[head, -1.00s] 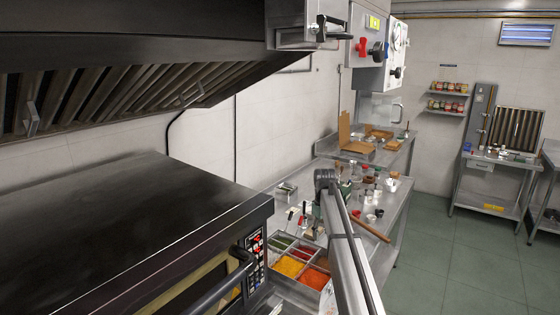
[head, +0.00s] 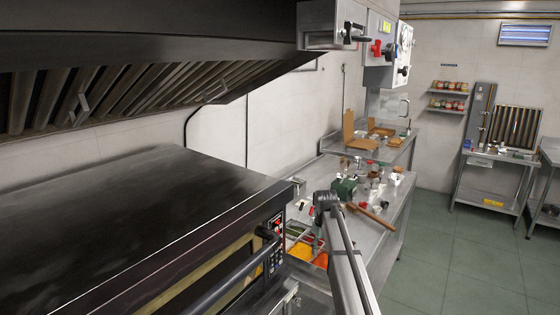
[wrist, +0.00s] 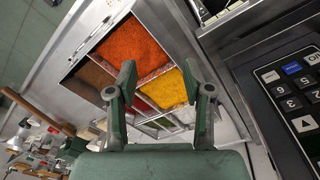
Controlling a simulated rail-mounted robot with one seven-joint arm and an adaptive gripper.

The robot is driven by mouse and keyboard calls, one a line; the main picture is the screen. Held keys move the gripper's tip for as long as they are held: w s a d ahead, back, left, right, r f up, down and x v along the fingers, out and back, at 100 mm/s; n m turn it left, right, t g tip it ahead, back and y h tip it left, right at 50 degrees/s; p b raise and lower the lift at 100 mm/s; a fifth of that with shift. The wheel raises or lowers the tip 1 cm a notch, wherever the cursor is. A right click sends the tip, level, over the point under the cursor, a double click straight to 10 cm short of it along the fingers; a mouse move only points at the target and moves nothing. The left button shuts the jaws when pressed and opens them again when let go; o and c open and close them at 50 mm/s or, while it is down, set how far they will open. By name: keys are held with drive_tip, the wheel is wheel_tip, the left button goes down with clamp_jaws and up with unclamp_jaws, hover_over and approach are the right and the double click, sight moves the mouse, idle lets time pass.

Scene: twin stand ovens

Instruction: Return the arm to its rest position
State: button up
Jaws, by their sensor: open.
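My gripper (wrist: 165,82) is open in the wrist view, its two green-grey fingers apart with nothing between them. Beyond the fingertips is a metal rack of topping bins (wrist: 84,82), holding orange-red, yellow, brown and green contents. In the head view, my arm (head: 346,262) reaches over the front of the steel counter, near the same bins (head: 300,246). The arm covers part of the bins there, and the gripper cannot be clearly made out.
A dark oven (head: 150,215) with a front handle fills the lower left, under a hood (head: 120,85). Its keypad panel (wrist: 296,88) is close on the right in the wrist view. Tools and jars crowd the counter (head: 392,215). The green floor (head: 455,255) at right is clear.

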drive_tip(key=s+f+m+g+b, duration=0.1)
drive_tip(key=s+f+m+b, duration=0.1)
drive_tip(key=s+f, duration=1.35)
drive_tip(key=s+f+m+g+b, duration=0.1)
drive_tip(key=s+f+b, duration=0.1)
drive_tip(key=s+f, duration=1.3)
drive_tip(key=s+f+g+b, duration=0.2)
drive_tip(key=s+f, duration=0.5)
drive_tip(key=s, duration=0.5)
drive_tip(key=s+f+g+b, duration=0.1)
drive_tip(key=s+f, duration=0.6)
drive_tip(key=s, duration=0.6)
drive_tip(key=s+d+f+m+g+b, duration=0.1)
drive_tip(key=s+f+g+b, duration=0.1)
drive_tip(key=s+f, duration=0.5)
drive_tip(key=s, duration=0.5)
drive_tip(key=shift+s+g+b, duration=0.15)
drive_tip(key=shift+g+b, duration=0.15)
drive_tip(key=shift+b, duration=0.05)
drive_tip(key=shift+o, duration=0.5)
